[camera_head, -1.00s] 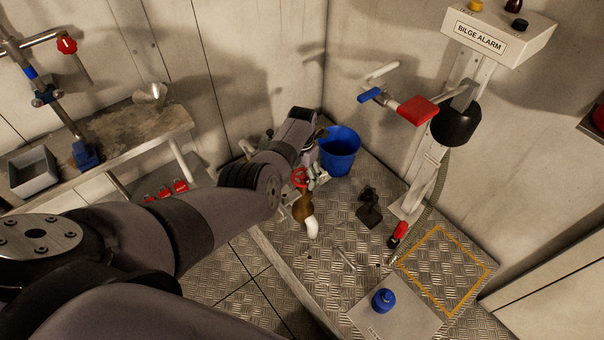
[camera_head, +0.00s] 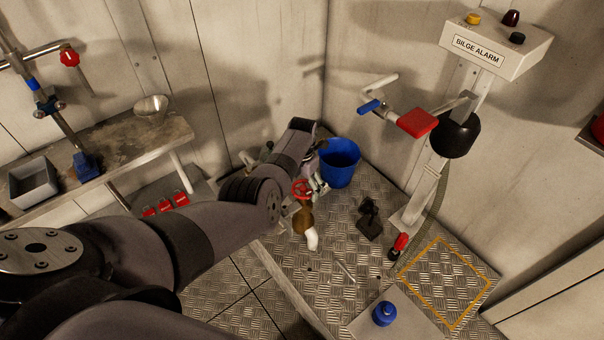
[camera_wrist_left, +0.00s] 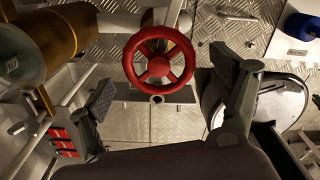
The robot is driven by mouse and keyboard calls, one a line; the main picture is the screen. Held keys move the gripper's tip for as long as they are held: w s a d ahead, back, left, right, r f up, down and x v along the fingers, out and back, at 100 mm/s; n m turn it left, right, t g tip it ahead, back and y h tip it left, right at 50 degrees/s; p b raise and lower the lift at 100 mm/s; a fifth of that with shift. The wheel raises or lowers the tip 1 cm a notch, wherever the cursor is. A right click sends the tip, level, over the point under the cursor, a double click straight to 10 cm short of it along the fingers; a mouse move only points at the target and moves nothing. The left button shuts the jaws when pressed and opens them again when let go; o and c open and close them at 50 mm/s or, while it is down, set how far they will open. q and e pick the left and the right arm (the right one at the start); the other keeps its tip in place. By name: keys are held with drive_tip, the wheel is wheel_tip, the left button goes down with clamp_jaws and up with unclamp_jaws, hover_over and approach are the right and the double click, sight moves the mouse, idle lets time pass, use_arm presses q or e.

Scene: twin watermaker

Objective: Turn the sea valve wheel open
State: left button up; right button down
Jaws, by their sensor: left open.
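The red sea valve wheel (camera_head: 301,189) shows beside my left wrist in the head view, above a brass valve body (camera_head: 303,221) with a white pipe end. In the left wrist view the round, spoked wheel (camera_wrist_left: 160,60) faces the camera, above and between the two fingers. My left gripper (camera_wrist_left: 168,92) is open, with a finger on each side and nothing between the pads. In the head view the left gripper (camera_head: 320,184) is partly hidden by its own wrist. I cannot tell if a finger touches the wheel. My right gripper is out of view.
A blue bucket (camera_head: 340,163) stands just behind the valve. A bench (camera_head: 120,140) is at left.

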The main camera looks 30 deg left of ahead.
sight(302, 189)
use_arm(q)
wheel_tip(302, 189, up, 12)
drive_tip(key=shift+f, duration=0.25)
idle(0.6)
